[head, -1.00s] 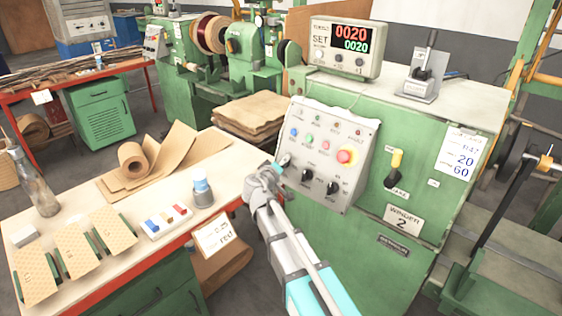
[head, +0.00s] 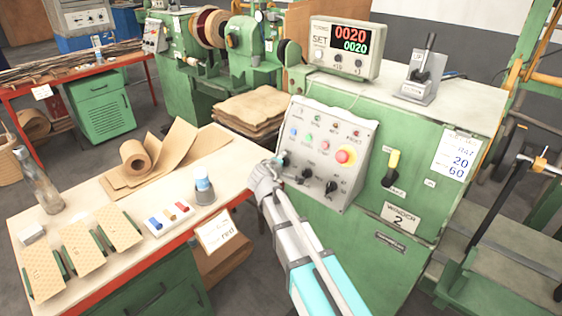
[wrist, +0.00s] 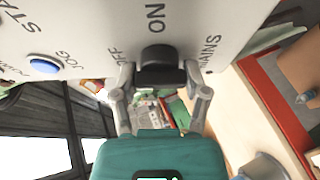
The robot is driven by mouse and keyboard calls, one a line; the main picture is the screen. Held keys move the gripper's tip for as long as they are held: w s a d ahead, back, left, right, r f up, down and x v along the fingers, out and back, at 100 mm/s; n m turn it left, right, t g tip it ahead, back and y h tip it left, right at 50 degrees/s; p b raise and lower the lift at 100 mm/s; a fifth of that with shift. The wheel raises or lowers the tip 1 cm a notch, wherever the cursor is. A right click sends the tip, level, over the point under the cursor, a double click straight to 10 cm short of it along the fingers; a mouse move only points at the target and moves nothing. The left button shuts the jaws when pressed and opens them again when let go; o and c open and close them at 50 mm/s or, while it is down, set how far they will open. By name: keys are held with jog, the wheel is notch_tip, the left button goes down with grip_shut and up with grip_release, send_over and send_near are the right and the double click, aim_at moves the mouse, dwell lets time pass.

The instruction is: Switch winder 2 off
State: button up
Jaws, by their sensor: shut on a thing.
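The winder 2 machine (head: 424,240) is a green cabinet with a "WINDER 2" plate (head: 401,217) on its front. Its sloped grey control panel (head: 330,125) carries lamps, buttons, black knobs and a red emergency button (head: 345,156). In the wrist view, a black knob (wrist: 160,60) sits by the words OFF, ON and MAINS, with ON straight above it and OFF to the left. My gripper (wrist: 160,82) is shut on this knob, one finger on each side. In the head view my gripper (head: 278,163) is at the panel's left edge and mostly hides the knob. Its pointer direction is not clear.
A blue jog button (wrist: 44,64) is close by. A workbench (head: 110,212) with paper and blocks stands at left.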

dwell(0.3)
jog(key=o, duration=1.2)
jog(key=shift+c, duration=0.2)
jog(key=shift+f+m+b, duration=0.1)
jog(key=shift+m+b, duration=0.2)
jog(key=shift+b, duration=0.05)
